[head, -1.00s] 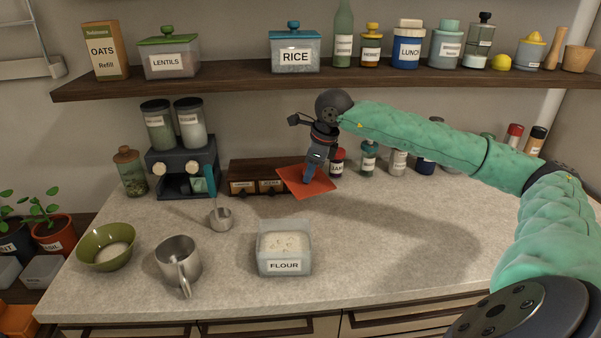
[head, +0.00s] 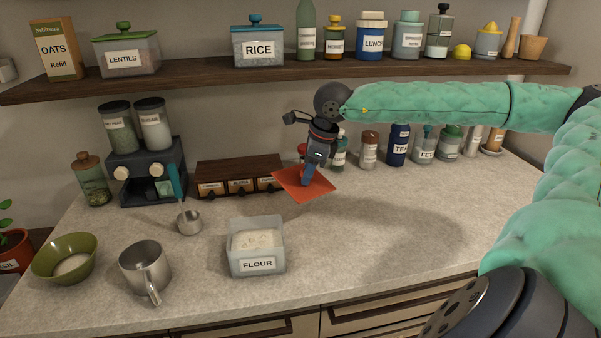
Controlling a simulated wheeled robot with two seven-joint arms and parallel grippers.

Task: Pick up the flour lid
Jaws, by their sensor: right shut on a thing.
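The flour lid (head: 298,189) is a flat red-orange square. My right gripper (head: 307,180) is shut on it from above and holds it, slightly tilted, near the small drawer box at the back of the counter. Whether the lid touches the counter I cannot tell. The flour container (head: 257,264) is a clear box labelled FLOUR, open at the top with white flour inside, in front and to the left of the lid. The gripper's fingertips are partly hidden by its own body. My left gripper is not in view.
A metal jug (head: 146,270), a green bowl (head: 64,258) and a measuring cup (head: 190,222) stand left of the flour container. A drawer box (head: 238,170) and several jars line the back. A shelf (head: 300,72) runs above. The counter's right side is clear.

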